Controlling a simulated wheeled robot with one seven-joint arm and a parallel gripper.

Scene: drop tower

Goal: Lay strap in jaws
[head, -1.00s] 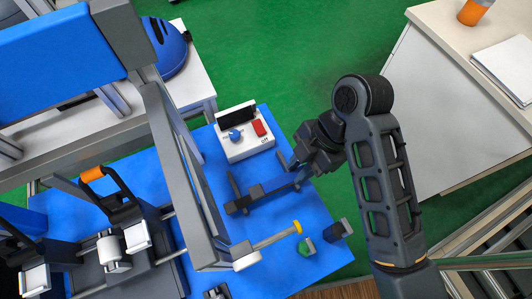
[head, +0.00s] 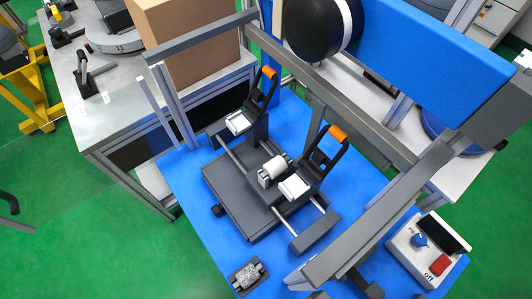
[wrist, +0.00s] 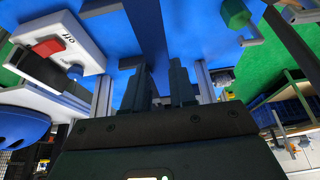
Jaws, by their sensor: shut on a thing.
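In the head view the jaws are two clamps: a far one (head: 240,122) and a near one (head: 295,187), each with a white block. Their orange-tipped handles (head: 270,72) (head: 338,132) stand raised, and no strap shows across them. My gripper is outside the head view.
A white roller (head: 274,166) sits between the clamps. A control box (head: 428,250) with a blue knob and red switch stands at right. A small metal block (head: 247,275) lies in front.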

